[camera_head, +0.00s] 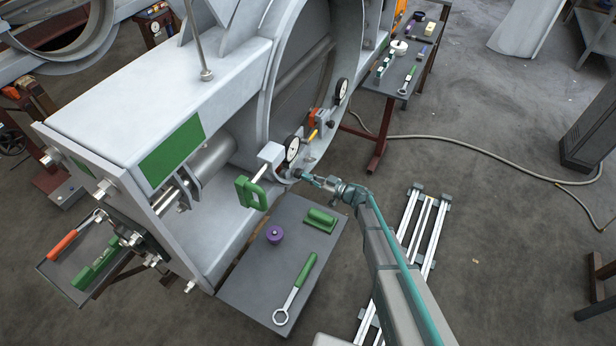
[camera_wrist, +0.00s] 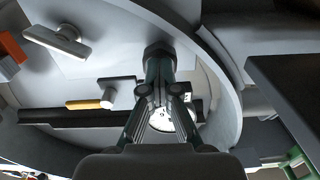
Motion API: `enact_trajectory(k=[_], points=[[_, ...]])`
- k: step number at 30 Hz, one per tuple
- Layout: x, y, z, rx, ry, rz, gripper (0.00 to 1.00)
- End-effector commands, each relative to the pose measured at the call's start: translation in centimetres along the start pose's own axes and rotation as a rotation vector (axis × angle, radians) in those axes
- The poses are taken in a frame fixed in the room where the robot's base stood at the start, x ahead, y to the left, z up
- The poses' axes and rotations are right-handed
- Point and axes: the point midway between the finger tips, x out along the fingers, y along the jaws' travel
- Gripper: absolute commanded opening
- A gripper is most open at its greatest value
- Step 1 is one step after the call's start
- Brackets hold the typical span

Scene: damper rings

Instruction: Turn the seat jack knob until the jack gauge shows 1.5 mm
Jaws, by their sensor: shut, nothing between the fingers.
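My gripper (camera_head: 301,175) is at the lower front of the large ring housing, just below a white dial gauge (camera_head: 292,148). In the wrist view its fingers (camera_wrist: 159,72) are shut and empty, pointing at a dark faceted knob-like piece (camera_wrist: 158,48). The fingertips overlap that piece in the picture; I cannot tell whether they touch it. Part of a white dial (camera_wrist: 163,120) shows between the fingers. A second dial gauge (camera_head: 341,90) sits higher on the ring. Neither gauge's reading is legible, and I cannot tell which is the jack gauge.
A yellow-handled part (camera_wrist: 84,104) is beside the fingers. The grey table (camera_head: 248,290) below holds a purple knob (camera_head: 274,234), a green block (camera_head: 320,219) and a green-handled wrench (camera_head: 297,288).

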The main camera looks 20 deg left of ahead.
Motion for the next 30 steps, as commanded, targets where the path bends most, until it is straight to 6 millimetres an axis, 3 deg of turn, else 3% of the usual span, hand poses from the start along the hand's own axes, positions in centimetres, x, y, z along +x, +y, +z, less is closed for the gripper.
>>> enact_trajectory(k=[9, 23, 30], points=[[0.01, 0.02, -0.10, 0.309, 0.000, 0.000, 0.00], [0.01, 0.01, -0.08, 0.379, 0.000, 0.000, 0.00], [0.01, 0.01, -0.09, 0.631, 0.000, 0.000, 0.00]])
